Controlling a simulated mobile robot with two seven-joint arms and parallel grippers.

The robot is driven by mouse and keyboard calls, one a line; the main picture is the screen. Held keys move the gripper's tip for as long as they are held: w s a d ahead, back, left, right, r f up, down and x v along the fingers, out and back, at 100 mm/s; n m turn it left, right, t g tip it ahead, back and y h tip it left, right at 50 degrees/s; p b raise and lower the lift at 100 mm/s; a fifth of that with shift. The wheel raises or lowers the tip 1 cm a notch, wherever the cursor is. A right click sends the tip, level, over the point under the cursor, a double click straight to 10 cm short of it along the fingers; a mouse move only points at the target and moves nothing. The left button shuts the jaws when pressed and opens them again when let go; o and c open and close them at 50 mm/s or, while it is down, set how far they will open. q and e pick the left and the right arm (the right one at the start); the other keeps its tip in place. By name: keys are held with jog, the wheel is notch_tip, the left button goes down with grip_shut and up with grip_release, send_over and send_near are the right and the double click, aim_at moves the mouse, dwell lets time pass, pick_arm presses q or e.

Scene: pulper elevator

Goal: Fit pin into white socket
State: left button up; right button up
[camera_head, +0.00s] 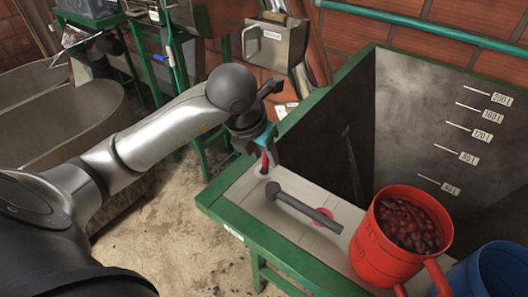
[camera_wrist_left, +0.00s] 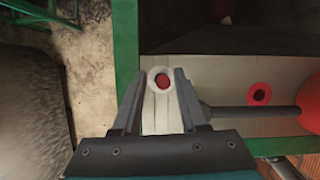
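The red pin (camera_head: 265,162) stands at the left end of the pale board, with the white socket (camera_head: 261,173) around its lower end. In the left wrist view the pin (camera_wrist_left: 163,82) shows end-on as a red disc inside the socket's white ring (camera_wrist_left: 152,76). My left gripper (camera_head: 264,146) is directly above. Its two fingers (camera_wrist_left: 159,75) are spread on either side of the ring, with visible gaps. The pin's depth in the socket is hard to tell. My right gripper is out of view.
A dark grey rod (camera_head: 306,208) with a thick end lies right of the socket, near a red socket (camera_wrist_left: 259,94). A red bucket (camera_head: 378,246) of berries and a blue bucket (camera_head: 494,270) stand further right. The pale board (camera_head: 240,195) borders a deep metal tank (camera_head: 430,120).

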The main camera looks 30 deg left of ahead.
pick_arm(q)
jog(key=shift+o, duration=0.2)
jog(key=shift+r, duration=0.1)
jog(key=shift+r+p, duration=0.15)
jog(key=shift+p, duration=0.15)
jog(key=v, duration=1.1)
jog(key=shift+s+r, duration=0.25)
jog(key=shift+r, duration=0.1)
